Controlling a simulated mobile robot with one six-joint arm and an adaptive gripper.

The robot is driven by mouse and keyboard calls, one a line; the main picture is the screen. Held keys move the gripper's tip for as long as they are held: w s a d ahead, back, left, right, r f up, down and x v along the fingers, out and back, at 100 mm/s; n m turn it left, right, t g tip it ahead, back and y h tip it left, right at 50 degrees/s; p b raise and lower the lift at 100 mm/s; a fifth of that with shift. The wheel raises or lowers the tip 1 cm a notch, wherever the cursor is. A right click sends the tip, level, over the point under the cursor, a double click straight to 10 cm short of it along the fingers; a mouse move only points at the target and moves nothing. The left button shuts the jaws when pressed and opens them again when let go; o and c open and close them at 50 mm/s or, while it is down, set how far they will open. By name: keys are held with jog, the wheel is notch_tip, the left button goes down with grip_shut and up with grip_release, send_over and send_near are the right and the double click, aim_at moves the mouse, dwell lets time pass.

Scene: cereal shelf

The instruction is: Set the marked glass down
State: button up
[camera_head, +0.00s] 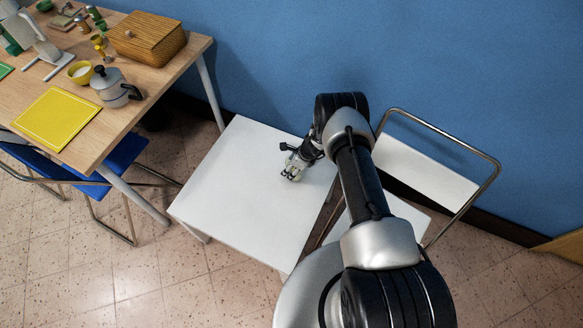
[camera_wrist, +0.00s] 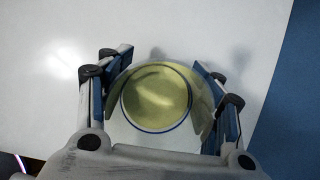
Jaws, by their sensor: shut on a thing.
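In the wrist view a round glass (camera_wrist: 157,97) with a dark blue rim and a yellowish-green tint sits between the two fingers. My gripper (camera_wrist: 160,100) is shut on it, with a blue-padded finger on either side. The white table (camera_wrist: 50,60) lies below the glass. In the head view my gripper (camera_head: 292,170) is over the right part of the white table (camera_head: 225,195), low and close to its top. The glass is mostly hidden there by the fingers. I cannot tell whether its base touches the table.
The white table is otherwise bare, with free room to the left. A wooden table (camera_head: 150,85) at upper left holds a wooden box (camera_head: 147,38), a moka pot (camera_head: 112,88), a yellow bowl (camera_head: 81,72) and a yellow mat (camera_head: 57,118). A chair (camera_head: 425,170) stands right; a blue wall (camera_head: 400,50) is behind.

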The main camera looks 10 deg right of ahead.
jog(key=o, duration=1.4)
jog(key=shift+c, duration=0.2)
